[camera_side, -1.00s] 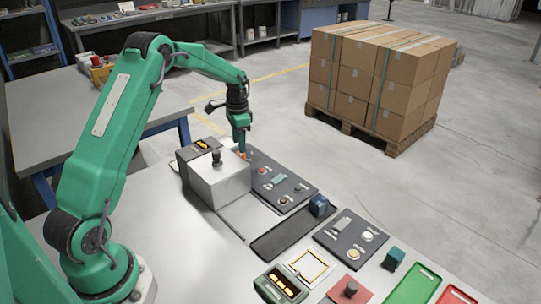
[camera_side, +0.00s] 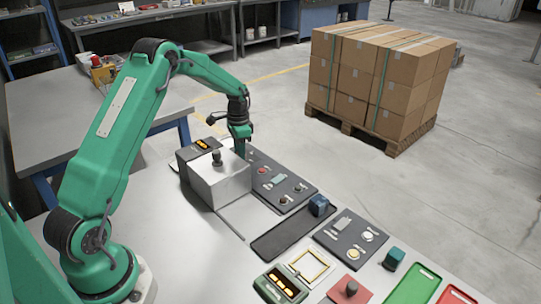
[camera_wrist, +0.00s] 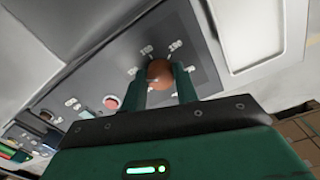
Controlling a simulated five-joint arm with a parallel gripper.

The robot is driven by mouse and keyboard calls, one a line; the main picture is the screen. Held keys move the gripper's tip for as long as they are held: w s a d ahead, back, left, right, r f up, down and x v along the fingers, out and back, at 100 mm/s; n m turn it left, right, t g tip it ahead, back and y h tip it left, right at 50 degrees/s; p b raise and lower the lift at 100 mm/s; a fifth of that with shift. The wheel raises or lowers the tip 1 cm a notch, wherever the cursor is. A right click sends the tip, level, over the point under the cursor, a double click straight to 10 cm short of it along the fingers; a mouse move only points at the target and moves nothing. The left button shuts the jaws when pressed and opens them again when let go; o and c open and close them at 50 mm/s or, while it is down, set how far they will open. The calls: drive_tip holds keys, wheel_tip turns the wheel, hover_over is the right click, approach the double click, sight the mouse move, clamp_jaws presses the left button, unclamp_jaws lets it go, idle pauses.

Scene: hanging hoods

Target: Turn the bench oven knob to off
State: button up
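The orange-brown round knob (camera_wrist: 160,72) is on a dark panel in the wrist view, with small white dial marks around its far side. Its pointer direction cannot be made out. My gripper (camera_wrist: 162,80) has one green finger on each side of the knob, very close to it. I cannot tell whether the fingers press on it. In the side view my gripper (camera_side: 241,150) points down behind a pale box-shaped hood (camera_side: 220,184). The hood hides the fingertips and the knob there.
The dark panel (camera_side: 254,157) carries a red button (camera_wrist: 111,102) and other controls beside the knob. The hood stands close to my gripper. A dark tray (camera_side: 290,234), a blue block (camera_side: 319,205) and more panels lie to the right. Open floor is beyond the bench.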

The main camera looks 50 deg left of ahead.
drive_tip(key=shift+a+n, duration=0.1)
drive_tip(key=shift+n, duration=0.3)
drive_tip(key=n, duration=1.1)
drive_tip(key=shift+r+t, duration=0.1)
drive_tip(key=shift+t, duration=0.2)
drive_tip(key=shift+n, duration=0.3)
drive_tip(key=o, duration=0.9)
drive_tip(key=shift+o, duration=0.4)
